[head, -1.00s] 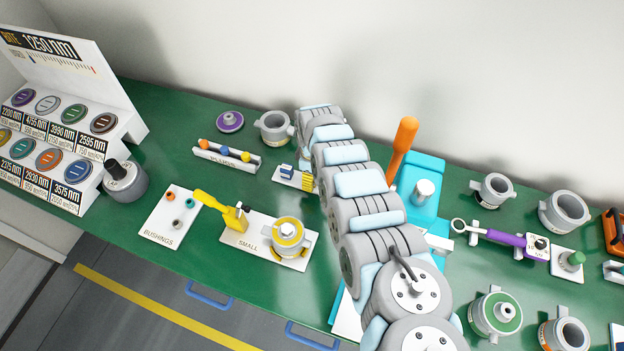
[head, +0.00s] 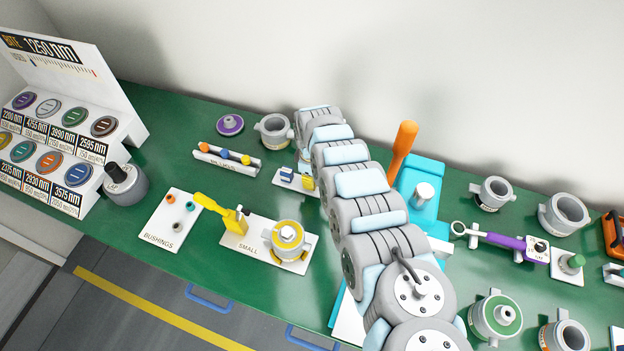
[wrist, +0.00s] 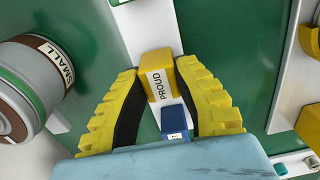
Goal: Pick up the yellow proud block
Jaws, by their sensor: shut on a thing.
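The yellow block marked PROUD (wrist: 160,86) sits between the two fingertips of my gripper (wrist: 158,72) in the wrist view. The ribbed yellow fingers are shut on its sides. In the head view the yellow block (head: 307,183) shows beside my arm, at the right part of a small white holder (head: 318,191). My arm hides most of the gripper there. A blue block (wrist: 176,122) is between the fingers nearer the palm in the wrist view. It also shows left of the yellow block in the head view (head: 287,173).
A white rack with coloured balls (head: 226,164) stands left of the holder. A grey ring-shaped part (head: 268,137) is behind it. The SMALL plate (head: 238,240) with a yellow-topped part lies in front. An orange-handled cyan press (head: 418,200) stands right of my arm.

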